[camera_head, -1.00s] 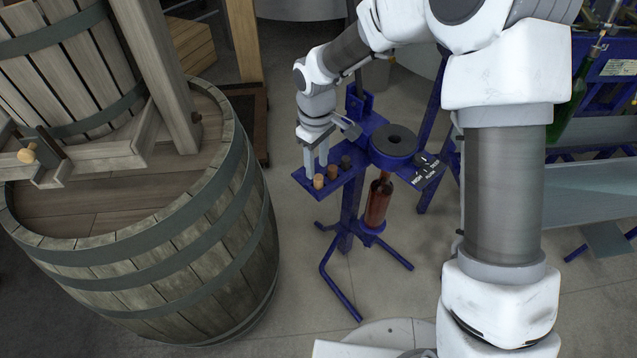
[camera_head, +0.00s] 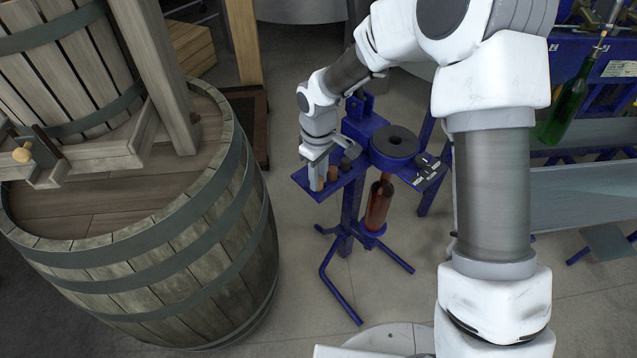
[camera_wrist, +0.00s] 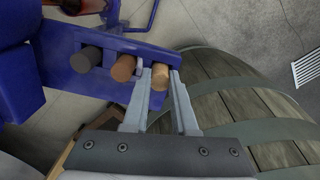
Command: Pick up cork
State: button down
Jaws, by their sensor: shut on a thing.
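The light tan cork (camera_wrist: 159,76) stands in the outer end of a blue tray (camera_wrist: 140,48) in the wrist view. My gripper (camera_wrist: 160,84) is shut on this cork, with one finger on each side of it. A brown cork (camera_wrist: 123,68) and a dark grey cork (camera_wrist: 86,60) stand beside it in the same row, outside the fingers. In the head view my gripper (camera_head: 319,184) is down at the tray's left end and mostly hides the held cork. The brown cork (camera_head: 333,173) shows just right of the fingers.
The blue corking stand has a round head (camera_head: 394,143) and holds a reddish bottle (camera_head: 378,203). A large wooden barrel (camera_head: 200,250) stands close to the left. A green bottle (camera_head: 566,108) leans at the right. Clear floor lies in front of the stand.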

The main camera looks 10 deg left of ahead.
jog(key=shift+r, duration=0.45)
notch_tip(320, 180, up, 4)
jog(key=shift+f+p, duration=0.1)
jog(key=shift+p, duration=0.5)
jog(key=s+d+r+p, duration=0.1)
jog(key=s+d+r, duration=0.5)
jog(key=s, duration=0.3)
jog(key=shift+s+d+r+p, duration=0.15)
jog(key=shift+d+p, duration=0.25)
jog(key=shift+d, duration=0.15)
